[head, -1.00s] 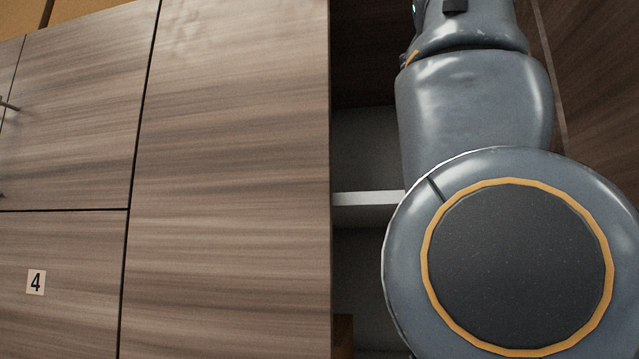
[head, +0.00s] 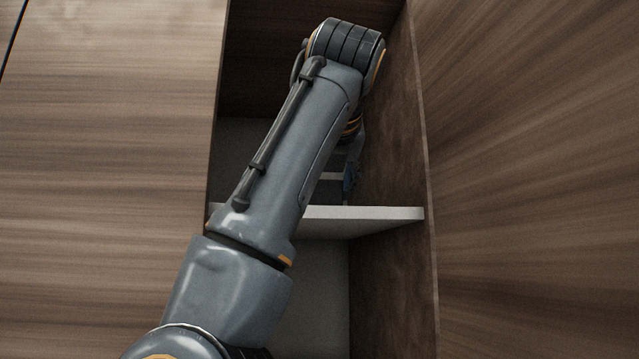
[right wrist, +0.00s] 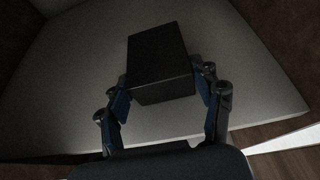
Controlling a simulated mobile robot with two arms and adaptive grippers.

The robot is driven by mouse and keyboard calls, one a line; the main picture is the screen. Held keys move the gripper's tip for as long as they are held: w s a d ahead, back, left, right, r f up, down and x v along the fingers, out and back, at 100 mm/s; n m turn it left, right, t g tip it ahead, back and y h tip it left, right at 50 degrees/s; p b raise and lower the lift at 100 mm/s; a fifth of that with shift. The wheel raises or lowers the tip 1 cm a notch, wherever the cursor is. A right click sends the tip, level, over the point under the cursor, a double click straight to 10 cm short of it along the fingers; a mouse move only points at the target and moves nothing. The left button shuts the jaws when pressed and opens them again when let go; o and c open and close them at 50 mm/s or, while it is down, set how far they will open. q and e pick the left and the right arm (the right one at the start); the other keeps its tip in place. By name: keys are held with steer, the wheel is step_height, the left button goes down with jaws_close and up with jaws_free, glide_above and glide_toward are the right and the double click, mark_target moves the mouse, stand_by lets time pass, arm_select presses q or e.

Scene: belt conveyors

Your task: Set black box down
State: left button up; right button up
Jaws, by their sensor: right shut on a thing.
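The black box (right wrist: 160,58) sits between the two fingers of my right gripper (right wrist: 162,92) in the right wrist view. The fingers are shut on its sides. The box is over a pale shelf (right wrist: 75,70); I cannot tell whether it touches the board. In the head view, my right arm reaches into an open cupboard compartment, and part of the right gripper (head: 350,176) shows just above the shelf's front edge (head: 380,214). My arm hides most of that gripper, and I cannot make out the box there. My left gripper is not in view.
A wooden side wall (head: 395,120) stands close to the right of my gripper. A closed wood-grain panel (head: 110,180) is on the left, and another wooden panel (head: 530,180) is on the right. Below the shelf is an open space (head: 325,290).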

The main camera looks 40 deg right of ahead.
steer(key=shift+s, duration=0.1)
steer(key=shift+f, duration=0.2)
steer(key=o, duration=1.5)
steer(key=shift+r, duration=0.15)
